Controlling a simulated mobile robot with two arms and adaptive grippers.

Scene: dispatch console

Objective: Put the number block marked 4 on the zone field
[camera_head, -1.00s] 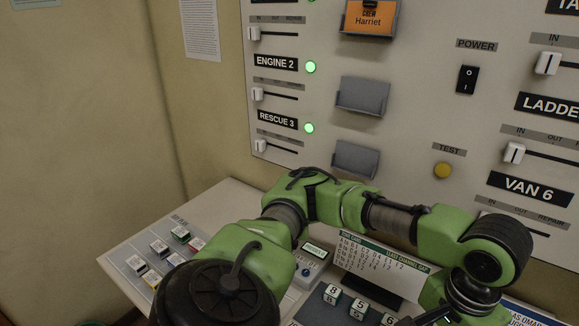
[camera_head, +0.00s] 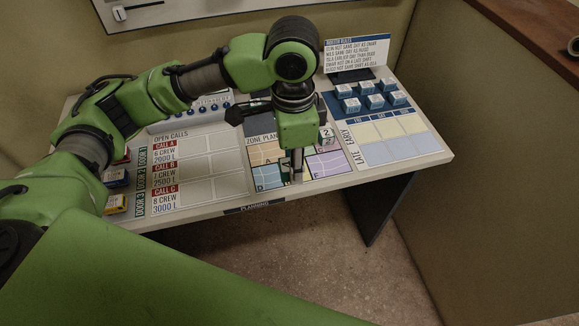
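The zone plan (camera_head: 268,178) lies on the desk, with coloured fields in orange, blue, green and purple. My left gripper (camera_head: 296,172) points down over the middle of the plan, its tips close to the board. The arm hides part of the plan, and I cannot tell whether the gripper holds anything. A white number block (camera_head: 326,133), seemingly marked 2, stands at the plan's upper right, just right of the gripper. I cannot make out a block marked 4. My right gripper is not in view.
Left of the plan is the open calls board (camera_head: 190,178), with small coloured vehicles at its left edge. At right are the roster grid (camera_head: 385,130), several blue-and-white blocks (camera_head: 368,102) and a roster rules card (camera_head: 357,54). The desk's front edge is close.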

